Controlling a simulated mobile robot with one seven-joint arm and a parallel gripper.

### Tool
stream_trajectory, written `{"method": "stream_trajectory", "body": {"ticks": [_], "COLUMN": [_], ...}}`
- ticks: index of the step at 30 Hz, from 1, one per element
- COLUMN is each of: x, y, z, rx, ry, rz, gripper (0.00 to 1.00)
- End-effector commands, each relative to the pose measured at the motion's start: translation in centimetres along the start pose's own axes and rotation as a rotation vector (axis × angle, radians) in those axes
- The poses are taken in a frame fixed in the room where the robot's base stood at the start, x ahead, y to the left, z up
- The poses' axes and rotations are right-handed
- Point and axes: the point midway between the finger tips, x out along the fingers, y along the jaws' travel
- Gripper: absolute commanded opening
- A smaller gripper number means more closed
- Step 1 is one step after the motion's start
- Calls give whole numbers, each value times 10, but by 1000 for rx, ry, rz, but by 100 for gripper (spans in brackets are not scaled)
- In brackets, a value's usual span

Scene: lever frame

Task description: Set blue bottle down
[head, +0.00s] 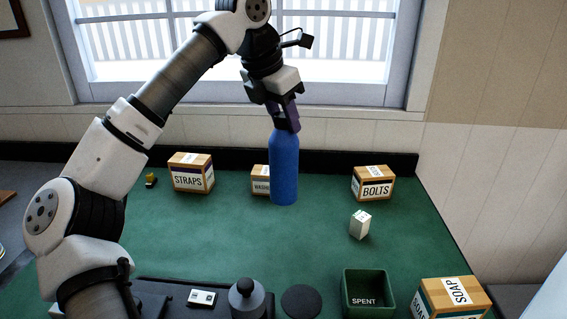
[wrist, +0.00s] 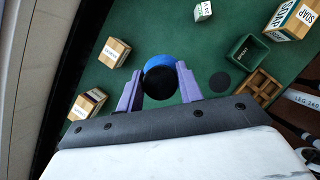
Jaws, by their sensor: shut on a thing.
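The blue bottle (head: 284,170) hangs upright from my gripper (head: 287,122) in the head view, over the back middle of the green table (head: 190,225). My gripper is shut on its top from above. In the wrist view, the blue bottle (wrist: 160,64) sits between the two purple fingers of my gripper (wrist: 158,82), its dark top facing the camera. It partly covers a carton behind it in the head view. I cannot tell for sure how far its base is from the table.
Boxes marked STRAPS (head: 191,173) and BOLTS (head: 373,184) stand at the back. The table's middle is clear.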

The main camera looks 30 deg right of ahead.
Motion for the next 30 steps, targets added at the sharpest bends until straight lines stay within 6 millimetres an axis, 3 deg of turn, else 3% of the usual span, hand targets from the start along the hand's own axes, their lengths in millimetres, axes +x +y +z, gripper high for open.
{"method": "stream_trajectory", "body": {"ticks": [3,7,14,21,29,30], "x": [26,45,60,88,90,90], "y": [0,0,0,0,0,0], "z": [-12,-19,-25,-37,-37,-37], "rx": [-1,-1,-2,-1,-1,-1], "ry": [-1,-1,-2,-1,-1,0], "rz": [-2,0,0,-1,1,1], "gripper": [0,0,0,0,0,38]}}
